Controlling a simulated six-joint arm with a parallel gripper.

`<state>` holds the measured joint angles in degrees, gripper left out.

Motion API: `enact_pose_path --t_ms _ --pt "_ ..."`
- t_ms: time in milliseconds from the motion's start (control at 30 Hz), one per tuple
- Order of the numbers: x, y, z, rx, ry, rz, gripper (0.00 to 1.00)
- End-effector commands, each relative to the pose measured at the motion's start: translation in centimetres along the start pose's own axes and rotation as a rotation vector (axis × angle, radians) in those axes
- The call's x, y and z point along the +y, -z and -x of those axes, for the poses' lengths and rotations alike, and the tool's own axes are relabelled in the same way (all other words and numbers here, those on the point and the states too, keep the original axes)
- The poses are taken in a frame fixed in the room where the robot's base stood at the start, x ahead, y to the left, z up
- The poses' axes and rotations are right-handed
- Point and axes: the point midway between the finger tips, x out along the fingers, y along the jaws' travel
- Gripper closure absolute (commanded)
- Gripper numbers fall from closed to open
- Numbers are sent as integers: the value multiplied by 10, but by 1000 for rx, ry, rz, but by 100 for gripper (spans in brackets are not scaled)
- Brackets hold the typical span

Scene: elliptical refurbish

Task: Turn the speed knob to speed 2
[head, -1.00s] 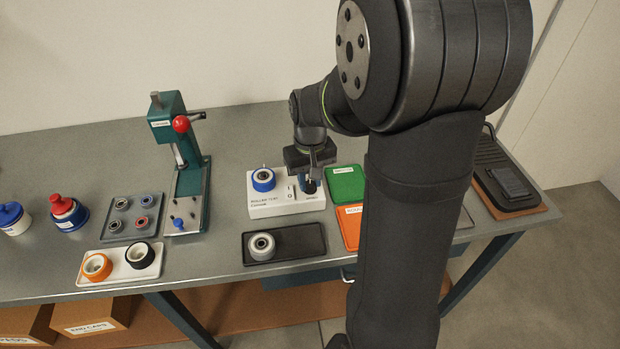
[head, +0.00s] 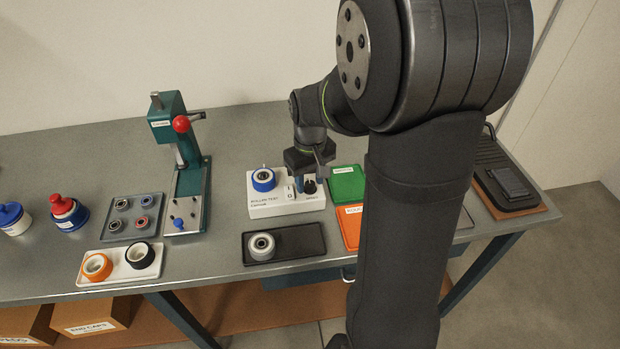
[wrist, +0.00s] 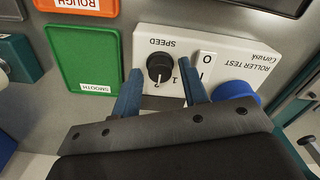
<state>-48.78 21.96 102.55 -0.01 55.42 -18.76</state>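The white roller test box (head: 270,207) stands on the bench and also shows upside down in the wrist view (wrist: 228,47). Its black speed knob (wrist: 160,67) has a pale pointer line toward the bottom of the wrist picture, with a printed 1 just to the right of its end. In the head view the knob (head: 309,186) is at the box's right end. My gripper (wrist: 161,70) is open, with one blue finger to each side of the knob and visible gaps between. I cannot tell the fingertips' height over it.
A white rocker switch (wrist: 206,66) and a blue roller (head: 263,179) are close beside the knob on the box. The green tray (head: 346,184) and orange tray (head: 350,228) lie to the right. A black tray (head: 308,240) with a grey roller lies in front.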

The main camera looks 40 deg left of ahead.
Motion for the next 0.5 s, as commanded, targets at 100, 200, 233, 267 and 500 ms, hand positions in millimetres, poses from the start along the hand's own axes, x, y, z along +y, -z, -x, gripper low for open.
enact_pose_path --t_ms 100,200,233,267,500 --pt "0 0 0 0 0 0 54" --pt "0 0 0 -1 0 0 54" --pt "0 0 0 -1 0 0 54" --pt "0 0 0 -1 0 0 54" --pt "0 1 20 3 -1 -1 54"
